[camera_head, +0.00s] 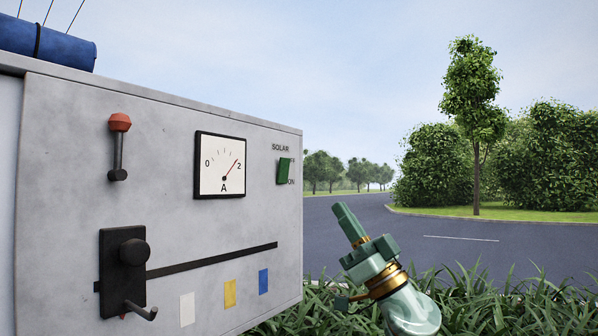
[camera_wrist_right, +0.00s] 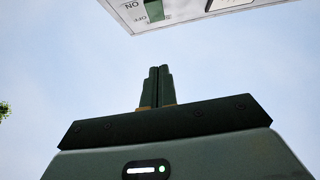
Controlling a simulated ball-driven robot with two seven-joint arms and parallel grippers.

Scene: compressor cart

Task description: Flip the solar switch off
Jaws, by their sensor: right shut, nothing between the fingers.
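The solar switch (camera_head: 284,171) is a small green piece on the right part of the grey panel (camera_head: 170,215), under the word SOLAR. OFF is lettered by its upper end and ON by its lower end. I cannot tell which way it is set. In the right wrist view the switch (camera_wrist_right: 154,9) shows inverted at the top edge, partly cut off. My right gripper (camera_head: 343,210) is shut and empty, right of and below the switch in the picture, apart from it. Its closed fingers (camera_wrist_right: 159,72) point toward the panel in the wrist view. My left gripper is not in view.
A gauge marked A (camera_head: 220,178) sits left of the switch, its needle near 2. A red-topped lever (camera_head: 119,148) and a black knob block (camera_head: 122,272) with a hook are farther left. Grass (camera_head: 480,300) lies below my right arm. Open air separates gripper and panel.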

